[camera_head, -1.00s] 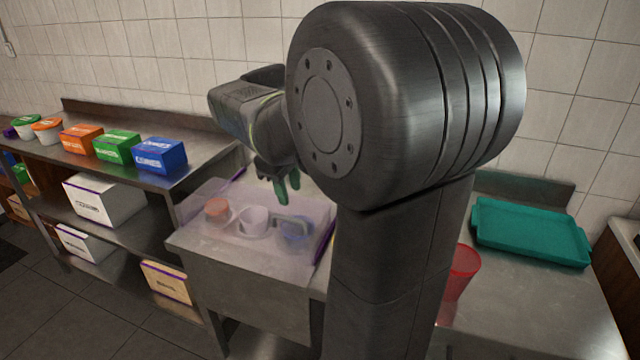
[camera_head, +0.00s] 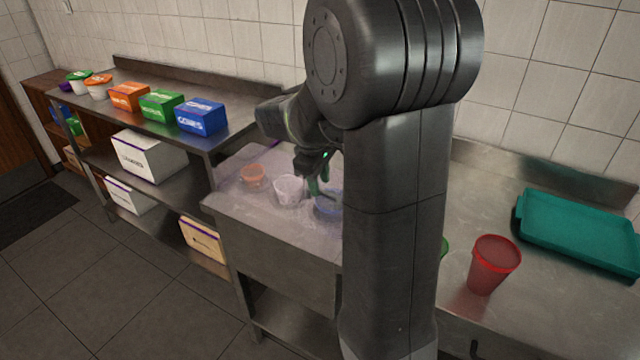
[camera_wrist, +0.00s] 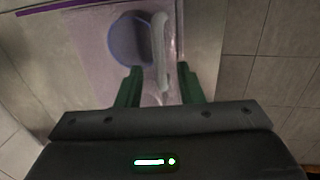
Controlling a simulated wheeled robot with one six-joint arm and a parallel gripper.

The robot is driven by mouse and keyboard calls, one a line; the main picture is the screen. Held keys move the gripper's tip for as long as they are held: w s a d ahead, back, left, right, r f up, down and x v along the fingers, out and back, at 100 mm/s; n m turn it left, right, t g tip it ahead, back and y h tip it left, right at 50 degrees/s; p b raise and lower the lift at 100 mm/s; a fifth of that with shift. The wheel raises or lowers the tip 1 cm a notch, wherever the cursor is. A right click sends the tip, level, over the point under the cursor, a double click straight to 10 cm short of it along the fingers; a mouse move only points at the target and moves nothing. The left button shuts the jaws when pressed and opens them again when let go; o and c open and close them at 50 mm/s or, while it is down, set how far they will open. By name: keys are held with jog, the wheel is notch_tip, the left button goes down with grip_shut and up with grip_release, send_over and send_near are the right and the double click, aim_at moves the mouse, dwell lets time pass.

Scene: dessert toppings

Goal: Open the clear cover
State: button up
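The clear cover (camera_head: 240,200) lies closed over the topping station, and the cups under it show through: an orange one (camera_head: 253,176), a whitish one (camera_head: 288,190) and a blue one (camera_head: 328,206). In the head view my gripper (camera_head: 318,186) is low over the cover near the blue cup; my arm hides the station's right part.
A red cup (camera_head: 493,265) and a teal tray (camera_head: 580,228) stand on the counter at right. Orange, green and blue boxes (camera_head: 201,117) and lidded tubs line the left shelf. The tiled wall (camera_head: 230,30) is behind the counter.

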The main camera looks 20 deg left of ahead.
jog(key=shift+w+f, duration=0.1)
jog(key=shift+f, duration=0.65)
grip_shut()
jog(key=shift+w, duration=0.1)
jog(key=w+d+p, duration=0.1)
jog(key=w+p, duration=0.4)
jog(key=w, duration=1.1)
jog(key=shift+w+d, duration=0.2)
jog(key=shift+w, duration=0.15)
grip_release()
